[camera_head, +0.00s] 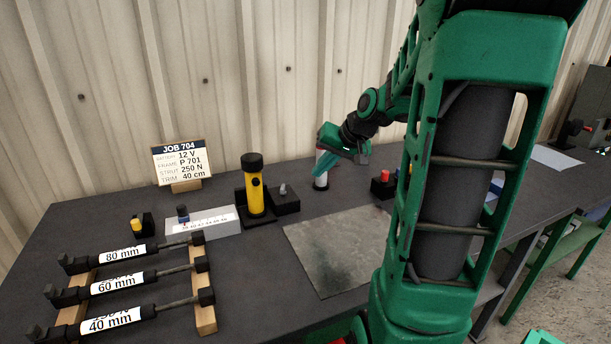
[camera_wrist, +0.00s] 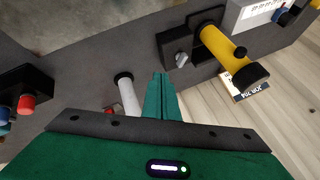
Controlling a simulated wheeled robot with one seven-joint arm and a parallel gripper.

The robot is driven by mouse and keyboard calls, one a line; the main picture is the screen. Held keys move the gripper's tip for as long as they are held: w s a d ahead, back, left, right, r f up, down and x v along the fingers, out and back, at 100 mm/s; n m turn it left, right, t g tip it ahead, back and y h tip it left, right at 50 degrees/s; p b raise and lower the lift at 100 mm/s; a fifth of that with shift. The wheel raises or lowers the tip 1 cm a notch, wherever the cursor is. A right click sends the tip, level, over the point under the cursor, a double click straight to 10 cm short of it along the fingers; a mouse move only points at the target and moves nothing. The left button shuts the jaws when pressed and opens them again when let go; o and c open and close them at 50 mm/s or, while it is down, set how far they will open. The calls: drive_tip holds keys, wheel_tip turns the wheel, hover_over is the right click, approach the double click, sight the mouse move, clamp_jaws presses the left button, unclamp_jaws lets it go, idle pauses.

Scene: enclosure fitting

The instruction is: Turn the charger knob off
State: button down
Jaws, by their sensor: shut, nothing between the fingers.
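The charger appears to be the low black box (camera_head: 286,205) beside the yellow torch; its label is not readable. A small grey knob (camera_head: 283,190) stands on it. In the wrist view the box (camera_wrist: 171,47) and knob (camera_wrist: 181,59) lie beyond my fingertips, towards the upper right. I cannot tell the knob's setting. My gripper (camera_wrist: 160,75) is shut and empty, its green fingers together. In the head view my gripper (camera_head: 320,170) is to the right of the charger, with a clear gap to the knob.
A white cylinder (camera_wrist: 128,98) stands close beside my fingers. The yellow torch (camera_head: 254,190) stands upright left of the charger. A red-topped black box (camera_head: 382,187) is to the right. A grey plate (camera_head: 335,250) lies in front. Several labelled struts (camera_head: 120,285) fill the left.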

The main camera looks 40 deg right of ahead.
sight(283, 189)
drive_tip(key=x, duration=0.9)
drive_tip(key=shift+f, duration=0.15)
drive_tip(key=shift+w+a, duration=0.8)
drive_tip(key=shift+a, duration=0.1)
drive_tip(key=shift+w+a, duration=0.5)
drive_tip(key=shift+w, duration=0.05)
drive_tip(key=shift+w+a, duration=0.1)
drive_tip(key=shift+a, duration=0.05)
